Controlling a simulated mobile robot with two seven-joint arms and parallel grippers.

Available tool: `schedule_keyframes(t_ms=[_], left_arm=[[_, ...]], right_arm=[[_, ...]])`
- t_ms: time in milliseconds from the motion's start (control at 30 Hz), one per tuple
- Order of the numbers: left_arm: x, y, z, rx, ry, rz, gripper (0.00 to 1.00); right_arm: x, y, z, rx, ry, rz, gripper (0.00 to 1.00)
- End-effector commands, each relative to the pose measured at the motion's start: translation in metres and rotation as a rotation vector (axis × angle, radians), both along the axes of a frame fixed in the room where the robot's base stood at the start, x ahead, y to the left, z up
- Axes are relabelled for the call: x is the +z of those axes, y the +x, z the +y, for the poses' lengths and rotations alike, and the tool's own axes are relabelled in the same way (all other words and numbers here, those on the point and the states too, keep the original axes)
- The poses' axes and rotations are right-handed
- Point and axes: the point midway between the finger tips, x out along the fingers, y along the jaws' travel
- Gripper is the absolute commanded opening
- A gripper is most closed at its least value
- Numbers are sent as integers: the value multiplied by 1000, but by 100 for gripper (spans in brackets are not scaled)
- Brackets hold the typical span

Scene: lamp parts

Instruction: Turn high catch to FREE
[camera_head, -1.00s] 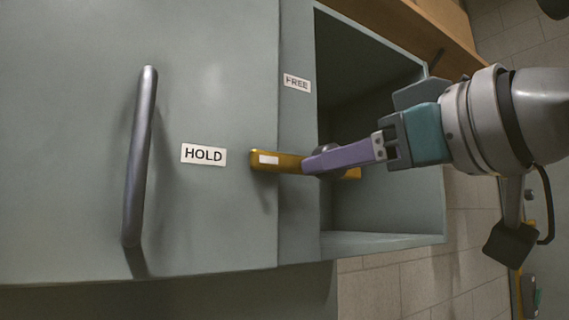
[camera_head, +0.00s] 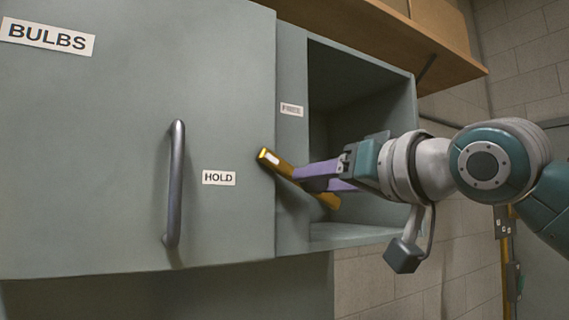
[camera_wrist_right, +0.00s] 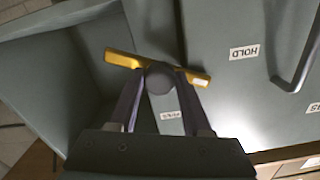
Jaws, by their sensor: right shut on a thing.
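The catch is a yellow bar (camera_head: 275,161) on the cabinet's narrow upright strip, between the door and an open compartment. It is tilted in the head view, its white-marked end up and left, near the HOLD label (camera_head: 219,177). The FREE label (camera_head: 291,109) is above it on the strip, too small to read clearly. My right gripper (camera_head: 307,176) has its purple fingers at the middle of the catch, shut on it. In the right wrist view the fingers lie either side of the round grey hub (camera_wrist_right: 159,79) of the yellow bar. My left gripper is not in view.
The grey cabinet door (camera_head: 120,130) has an upright bar handle (camera_head: 174,185) and a BULBS label (camera_head: 47,36). The open compartment (camera_head: 345,95) right of the catch looks empty. A wooden shelf (camera_head: 400,35) runs above it.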

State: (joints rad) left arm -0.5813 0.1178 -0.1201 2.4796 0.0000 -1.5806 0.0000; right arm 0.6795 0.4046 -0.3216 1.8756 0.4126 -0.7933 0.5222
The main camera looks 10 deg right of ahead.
Motion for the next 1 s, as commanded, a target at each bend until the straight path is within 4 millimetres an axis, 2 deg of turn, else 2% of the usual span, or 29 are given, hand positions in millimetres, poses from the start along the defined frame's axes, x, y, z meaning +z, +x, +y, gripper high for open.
schedule_keyframes(t_ms=[700, 1000], left_arm=[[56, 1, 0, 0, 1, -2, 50], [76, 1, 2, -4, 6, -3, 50]], right_arm=[[6, 0, 2, 5, 646, 230, 0], [5, 1, 2, 4, 870, 310, 0]])
